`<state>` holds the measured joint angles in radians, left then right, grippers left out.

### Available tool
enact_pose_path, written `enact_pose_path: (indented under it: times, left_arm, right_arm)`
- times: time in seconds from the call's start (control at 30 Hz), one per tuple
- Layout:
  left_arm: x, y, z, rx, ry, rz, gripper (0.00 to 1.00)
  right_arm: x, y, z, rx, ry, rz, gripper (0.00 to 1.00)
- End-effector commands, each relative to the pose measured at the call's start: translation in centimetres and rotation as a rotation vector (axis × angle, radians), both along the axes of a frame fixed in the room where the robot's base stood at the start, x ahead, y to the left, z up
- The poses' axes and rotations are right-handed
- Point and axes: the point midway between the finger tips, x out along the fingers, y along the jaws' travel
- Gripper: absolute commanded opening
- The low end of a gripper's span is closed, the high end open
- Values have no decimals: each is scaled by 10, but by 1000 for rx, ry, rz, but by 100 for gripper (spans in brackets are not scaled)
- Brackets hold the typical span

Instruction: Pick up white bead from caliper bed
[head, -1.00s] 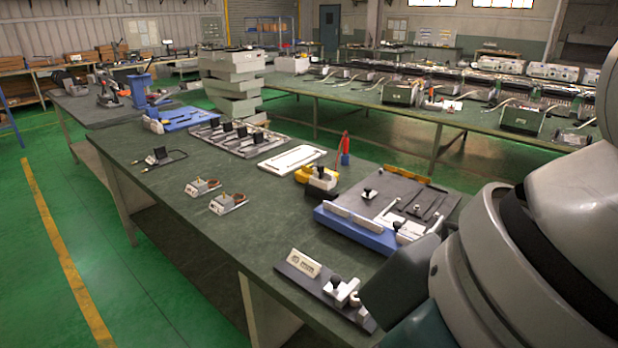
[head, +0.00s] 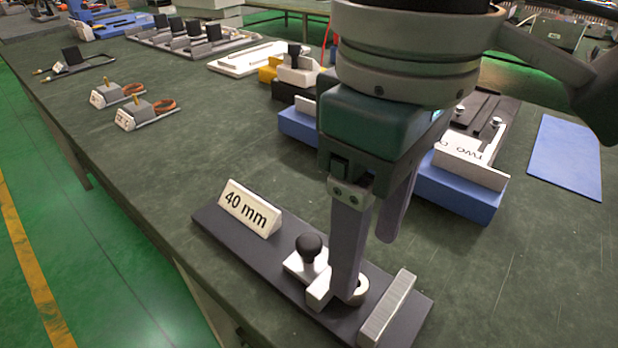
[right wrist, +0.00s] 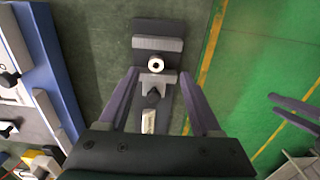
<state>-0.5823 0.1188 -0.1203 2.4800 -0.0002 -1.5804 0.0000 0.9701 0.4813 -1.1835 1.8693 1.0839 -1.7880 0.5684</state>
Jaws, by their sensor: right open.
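The caliper bed (head: 285,262) is a dark plate at the table's front, with a black-knobbed slider (head: 309,250), a "40 mm" sign and a grey end block (head: 387,308). The white bead (head: 360,293), a ring, lies between slider and end block. A finger partly hides it in the head view; it shows whole in the right wrist view (right wrist: 155,64). My right gripper (head: 367,265) points down over the bed, open, its fingers either side of the bead in the right wrist view; contact cannot be told. My left gripper (right wrist: 290,117) is at that view's right, fingers apart, over green floor.
A blue-sided fixture (head: 463,198) stands behind my right gripper. A blue mat (head: 566,158) lies to its right. Two small blocks with orange rings (head: 146,113) sit at the left. The table is clear right of the bed.

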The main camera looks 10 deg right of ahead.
Motion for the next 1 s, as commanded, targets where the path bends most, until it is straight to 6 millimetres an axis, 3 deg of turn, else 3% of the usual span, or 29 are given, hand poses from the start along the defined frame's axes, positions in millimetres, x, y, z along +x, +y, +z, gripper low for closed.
enact_pose_path:
  times: [0.43, 0.73, 1.0]
  left_arm:
    - [0, 0, -17, 1, 0, 0, 50]
    - [0, 0, -17, 1, -2, -1, 50]
    - [1, 1, -17, 2, -3, 0, 50]
  right_arm:
    - [8, 0, -57, 1, -1, 0, 66]
    - [8, 0, -62, 0, -4, 2, 66]
    - [8, 0, -62, 1, -3, 2, 36]
